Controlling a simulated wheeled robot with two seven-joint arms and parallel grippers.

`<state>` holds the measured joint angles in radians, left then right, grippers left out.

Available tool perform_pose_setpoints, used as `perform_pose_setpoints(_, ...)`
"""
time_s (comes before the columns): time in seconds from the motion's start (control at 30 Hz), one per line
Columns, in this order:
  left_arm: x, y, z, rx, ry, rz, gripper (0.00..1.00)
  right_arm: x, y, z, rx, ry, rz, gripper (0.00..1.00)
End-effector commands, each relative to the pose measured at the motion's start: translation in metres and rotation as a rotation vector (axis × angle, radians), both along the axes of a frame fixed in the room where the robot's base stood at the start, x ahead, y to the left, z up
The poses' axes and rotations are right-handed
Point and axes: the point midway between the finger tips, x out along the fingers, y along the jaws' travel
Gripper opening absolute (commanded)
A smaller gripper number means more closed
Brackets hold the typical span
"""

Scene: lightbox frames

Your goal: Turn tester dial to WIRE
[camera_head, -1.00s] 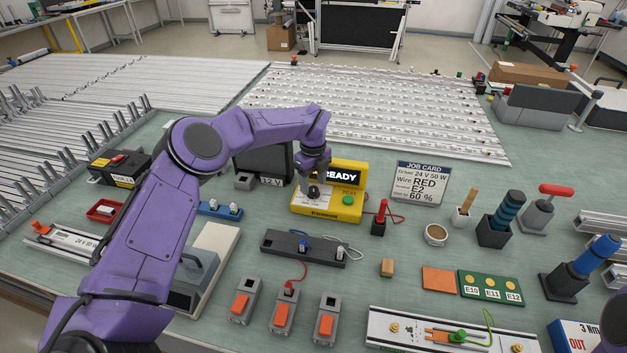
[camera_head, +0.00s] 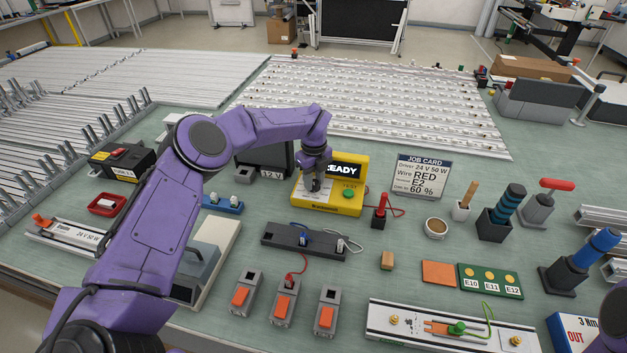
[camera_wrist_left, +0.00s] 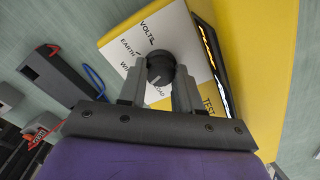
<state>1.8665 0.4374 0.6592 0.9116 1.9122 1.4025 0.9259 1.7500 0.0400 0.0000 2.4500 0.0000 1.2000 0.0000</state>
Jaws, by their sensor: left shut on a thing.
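The tester (camera_head: 328,208) is a yellow box with a white dial plate, a lit READY screen and a green TEST button (camera_head: 348,193). Its black round dial (camera_wrist_left: 160,68) shows in the left wrist view between the fingers of my left gripper (camera_wrist_left: 158,85). The gripper is shut on the dial. VOLTS, EARTH, part of WIRE and part of LOAD can be read around it; the fingers hide the rest. A light mark on the dial faces the lower side, near LOAD; its exact setting is unclear. In the head view, my left gripper (camera_head: 315,184) covers most of the dial.
A red probe stand (camera_head: 380,215) with a red lead stands right of the tester. A job card (camera_head: 422,178) stands behind it. A dark terminal block (camera_head: 275,236) with leads lies in front, and a blue holder (camera_head: 222,204) is to the left.

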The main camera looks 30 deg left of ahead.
Motion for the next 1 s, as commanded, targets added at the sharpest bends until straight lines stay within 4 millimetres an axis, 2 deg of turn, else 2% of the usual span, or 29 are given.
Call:
perform_pose_setpoints(0.4,0.000,0.001,-0.002,-0.001,-0.003,-0.301,0.03,0.000,0.000,-0.031,0.000,0.000,0.000,0.00)
perform_pose_setpoints(0.7,0.000,0.001,-0.001,0.001,-0.003,-0.508,0.03,0.000,0.000,-0.040,0.000,0.000,0.000,0.00)
perform_pose_setpoints(1.0,0.000,0.001,0.000,0.000,-0.002,-0.616,0.03,0.000,0.000,-0.043,0.000,0.000,0.000,0.00)
